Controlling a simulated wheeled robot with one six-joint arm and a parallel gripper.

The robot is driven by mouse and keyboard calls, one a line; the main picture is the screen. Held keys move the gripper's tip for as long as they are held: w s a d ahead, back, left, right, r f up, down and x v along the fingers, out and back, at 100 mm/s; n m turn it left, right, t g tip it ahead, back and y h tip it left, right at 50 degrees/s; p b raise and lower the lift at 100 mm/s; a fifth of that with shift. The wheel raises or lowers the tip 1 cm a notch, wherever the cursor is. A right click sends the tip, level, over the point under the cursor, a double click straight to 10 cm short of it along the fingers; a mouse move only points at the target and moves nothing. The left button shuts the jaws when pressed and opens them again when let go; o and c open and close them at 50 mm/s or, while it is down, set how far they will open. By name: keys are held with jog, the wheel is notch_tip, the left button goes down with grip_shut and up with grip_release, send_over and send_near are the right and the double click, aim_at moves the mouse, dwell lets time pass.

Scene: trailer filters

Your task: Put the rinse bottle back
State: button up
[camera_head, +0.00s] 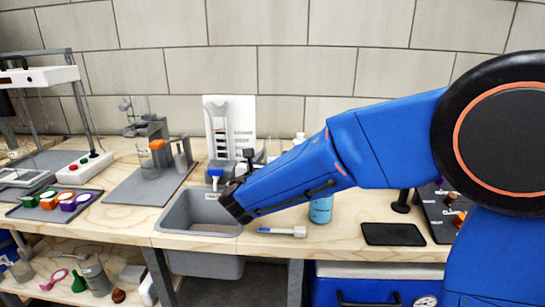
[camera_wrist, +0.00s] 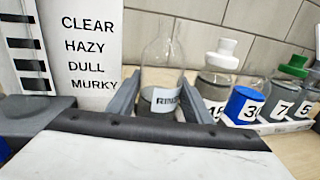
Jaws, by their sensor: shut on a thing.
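The rinse bottle (camera_wrist: 162,72) is clear glass with a narrow neck and a white label beginning "RIN". In the wrist view it stands upright between the grey fingers of my gripper (camera_wrist: 160,82), which is shut on it. Its base is hidden behind the gripper body. In the head view my blue forearm reaches left across the bench to the sink's right edge. There the gripper is mostly hidden behind the wrist, and I cannot clearly make out the held bottle.
A card reading CLEAR, HAZY, DULL, MURKY (camera_wrist: 88,50) stands left of the bottle. The grey sink (camera_head: 172,222), a brush (camera_head: 280,232), a blue bottle (camera_head: 320,212) and a black mat (camera_head: 393,234) line the bench front.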

jog(key=o, duration=1.3)
jog(key=shift+f, duration=0.1)
jog(key=v, duration=1.2)
